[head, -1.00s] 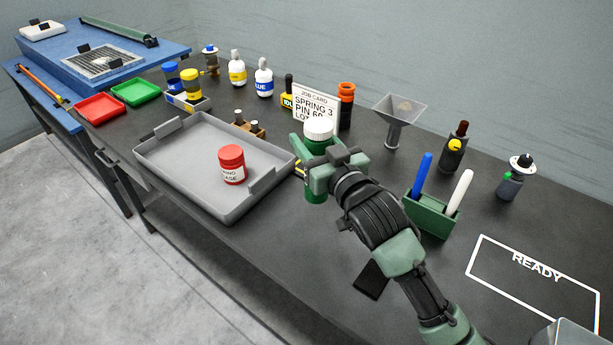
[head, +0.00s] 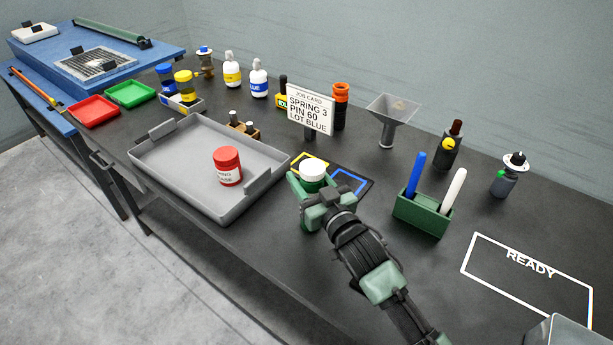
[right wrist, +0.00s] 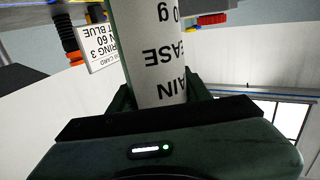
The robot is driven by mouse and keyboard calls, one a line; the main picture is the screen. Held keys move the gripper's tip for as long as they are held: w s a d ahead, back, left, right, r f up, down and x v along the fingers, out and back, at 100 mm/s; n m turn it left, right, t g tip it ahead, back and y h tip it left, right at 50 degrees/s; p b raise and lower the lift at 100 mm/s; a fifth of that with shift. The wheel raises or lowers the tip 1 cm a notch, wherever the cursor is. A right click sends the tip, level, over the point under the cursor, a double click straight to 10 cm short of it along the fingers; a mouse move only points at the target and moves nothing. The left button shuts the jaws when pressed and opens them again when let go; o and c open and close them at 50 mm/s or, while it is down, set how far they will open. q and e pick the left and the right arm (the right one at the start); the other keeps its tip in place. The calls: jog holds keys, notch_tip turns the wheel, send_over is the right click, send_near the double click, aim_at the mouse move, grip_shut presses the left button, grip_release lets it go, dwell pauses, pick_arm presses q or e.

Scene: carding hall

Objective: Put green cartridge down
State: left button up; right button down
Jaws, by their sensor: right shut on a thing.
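The green cartridge has a white cap (head: 313,169) and stands about upright in my right gripper (head: 318,190). The gripper is shut around its body and hides most of the green in the head view. In the right wrist view its white label (right wrist: 155,50) with black print fills the space between the fingers. It is at the near side of a black mat (head: 368,190) with a yellow and a blue outlined square. I cannot tell whether its base touches anything. My left gripper is not in view.
A grey tray (head: 160,160) holding a red-capped jar (head: 228,167) is to the left. A job card (head: 310,110) stands behind. A green holder (head: 420,214) with blue and white sticks is to the right. The READY outline (head: 480,238) is empty.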

jog(key=c, duration=0.7)
grip_release()
jog(key=shift+f, duration=0.1)
jog(key=shift+o, duration=0.2)
jog(key=b+v, duration=0.1)
jog(key=v, duration=1.1)
jog(key=shift+b, duration=0.3)
